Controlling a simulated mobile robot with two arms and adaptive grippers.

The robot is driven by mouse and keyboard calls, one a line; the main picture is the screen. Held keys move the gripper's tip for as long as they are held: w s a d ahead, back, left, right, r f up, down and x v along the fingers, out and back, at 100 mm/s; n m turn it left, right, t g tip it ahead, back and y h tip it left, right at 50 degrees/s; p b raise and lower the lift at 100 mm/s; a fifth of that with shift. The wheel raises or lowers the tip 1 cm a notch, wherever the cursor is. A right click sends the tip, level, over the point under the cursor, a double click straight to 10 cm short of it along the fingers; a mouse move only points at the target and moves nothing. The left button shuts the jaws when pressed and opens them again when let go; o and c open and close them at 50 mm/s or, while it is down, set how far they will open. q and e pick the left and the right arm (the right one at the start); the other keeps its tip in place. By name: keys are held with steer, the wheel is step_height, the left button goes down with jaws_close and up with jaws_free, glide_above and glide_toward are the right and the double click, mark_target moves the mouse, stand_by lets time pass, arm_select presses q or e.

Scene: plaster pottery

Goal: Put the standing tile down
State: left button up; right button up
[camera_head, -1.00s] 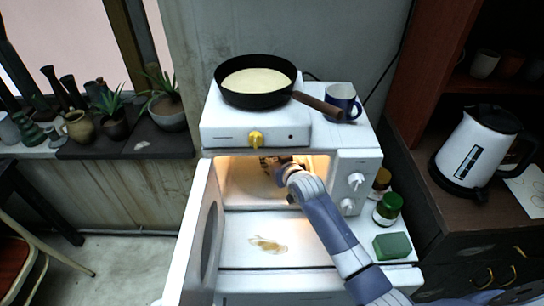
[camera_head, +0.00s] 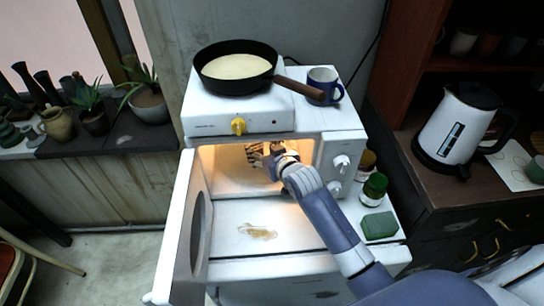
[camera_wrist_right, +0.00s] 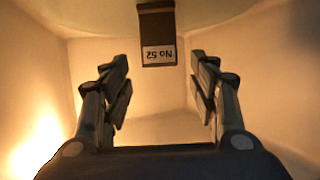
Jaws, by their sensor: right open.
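My right gripper (camera_head: 257,154) is inside the lit oven (camera_head: 217,175), reaching in through its front opening. The right wrist view shows its two fingers (camera_wrist_right: 162,82) spread apart with nothing between them. A dark brown tile-like piece (camera_wrist_right: 157,22) with a pale label, "No 52" upside down, is at the top of that view, just beyond the fingertips and apart from them. I cannot tell whether it stands or lies. In the head view I cannot tell the tile from the dark fingers. My left gripper is out of view.
The oven door (camera_head: 183,240) hangs open on the left. A pan (camera_head: 236,52) and blue mug (camera_head: 323,84) are on top. A green jar (camera_head: 374,188) and green block (camera_head: 379,225) are at the right. A pale curved surface (camera_wrist_right: 95,12) shows above the fingers.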

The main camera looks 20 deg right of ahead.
steer(key=v, duration=0.7)
steer(key=shift+b, duration=0.35)
steer(key=shift+s, duration=0.15)
